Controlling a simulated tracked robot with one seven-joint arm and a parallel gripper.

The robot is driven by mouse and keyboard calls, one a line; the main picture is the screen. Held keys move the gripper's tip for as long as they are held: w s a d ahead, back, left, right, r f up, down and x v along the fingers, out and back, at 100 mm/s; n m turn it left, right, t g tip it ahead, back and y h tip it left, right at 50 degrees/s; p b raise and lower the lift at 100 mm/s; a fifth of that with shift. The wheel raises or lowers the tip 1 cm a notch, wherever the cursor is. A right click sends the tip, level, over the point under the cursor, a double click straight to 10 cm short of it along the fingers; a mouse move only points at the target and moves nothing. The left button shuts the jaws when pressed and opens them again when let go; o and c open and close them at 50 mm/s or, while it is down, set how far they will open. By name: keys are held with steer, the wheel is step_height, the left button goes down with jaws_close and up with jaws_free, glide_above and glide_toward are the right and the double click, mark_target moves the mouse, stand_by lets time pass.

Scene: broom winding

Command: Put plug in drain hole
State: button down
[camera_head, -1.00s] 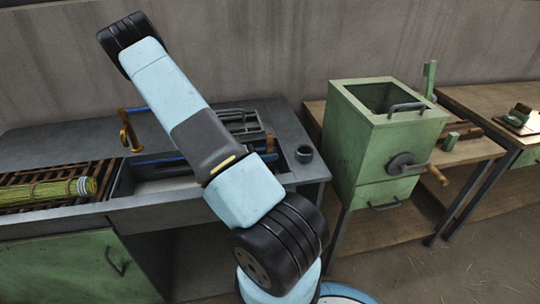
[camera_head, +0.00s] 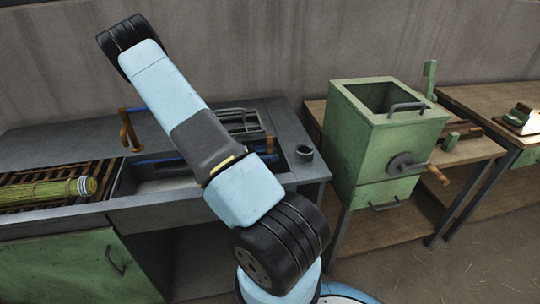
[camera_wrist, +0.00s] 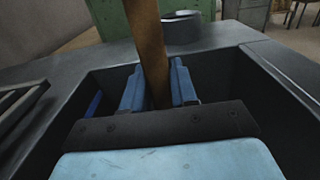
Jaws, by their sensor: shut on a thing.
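In the wrist view, my gripper (camera_wrist: 157,75) has its blue fingers closed around a brown, wood-like handle (camera_wrist: 149,38). The handle stands nearly upright, leans slightly and runs out of the top of the picture. I cannot tell whether it belongs to the plug; no plug body shows. The gripper is down inside the dark sink basin (camera_wrist: 270,100). In the head view, the sink (camera_head: 150,186) is partly covered by my arm, which hides most of the gripper. The drain hole is hidden in both views.
A brass-coloured tap (camera_head: 128,130) stands behind the sink. A bound bundle of straw (camera_head: 45,195) lies on the slatted rack at left. A dark round cup (camera_head: 304,153) sits on the counter's right end. A green box machine (camera_head: 385,140) stands further right.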

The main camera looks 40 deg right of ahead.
steer(key=shift+f, duration=0.3)
steer(key=c, duration=1.2)
jaws_free()
steer(key=shift+o, duration=0.2)
steer(key=shift+a, duration=0.1)
steer(key=v, duration=1)
steer(key=shift+w+a, duration=0.25)
steer(key=shift+a, duration=0.05)
steer(key=shift+r, duration=0.15)
